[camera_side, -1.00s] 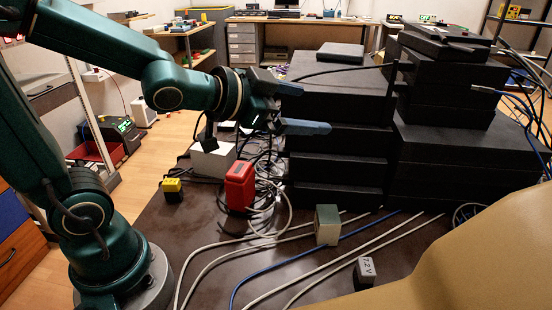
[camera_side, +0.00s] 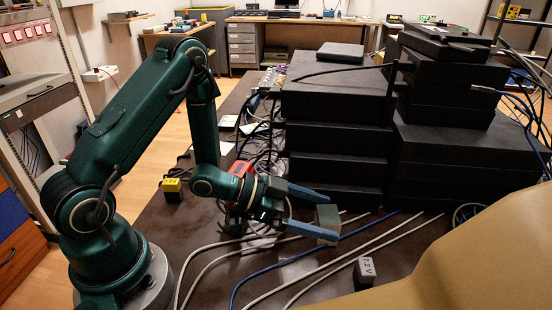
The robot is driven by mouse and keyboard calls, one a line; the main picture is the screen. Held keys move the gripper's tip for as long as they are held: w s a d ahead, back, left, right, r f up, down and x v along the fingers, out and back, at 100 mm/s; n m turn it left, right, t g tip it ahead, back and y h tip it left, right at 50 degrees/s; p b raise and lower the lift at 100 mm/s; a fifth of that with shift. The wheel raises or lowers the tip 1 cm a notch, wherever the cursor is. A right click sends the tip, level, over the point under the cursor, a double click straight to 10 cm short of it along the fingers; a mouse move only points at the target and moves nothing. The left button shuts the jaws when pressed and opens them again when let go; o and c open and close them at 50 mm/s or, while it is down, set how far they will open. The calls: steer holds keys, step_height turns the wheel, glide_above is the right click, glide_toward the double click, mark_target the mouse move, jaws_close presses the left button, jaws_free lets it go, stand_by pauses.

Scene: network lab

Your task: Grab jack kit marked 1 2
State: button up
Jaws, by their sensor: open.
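My gripper (camera_side: 332,218) is open and low over the dark table, its fingers pointing right. A small greenish-beige block (camera_side: 328,217) stands at the fingertips, apparently between them; I cannot tell whether either finger touches it. No marking is readable on this block. A small grey block (camera_side: 366,272) with dark characters, resembling "7.2 V", sits on the table to the right and nearer the camera, apart from my gripper. A red box (camera_side: 241,170) is mostly hidden behind my gripper and wrist.
Stacked black equipment (camera_side: 335,140) rises just behind my gripper. Grey cables and a blue cable (camera_side: 290,262) run across the table around the blocks. A yellow-and-black block (camera_side: 172,186) sits at the left. A tan rounded surface (camera_side: 480,255) fills the lower right.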

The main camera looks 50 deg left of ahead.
steer(key=shift+x, duration=2.45)
steer(key=c, duration=1.5)
steer(key=shift+r, duration=0.15)
steer(key=shift+c, duration=0.2)
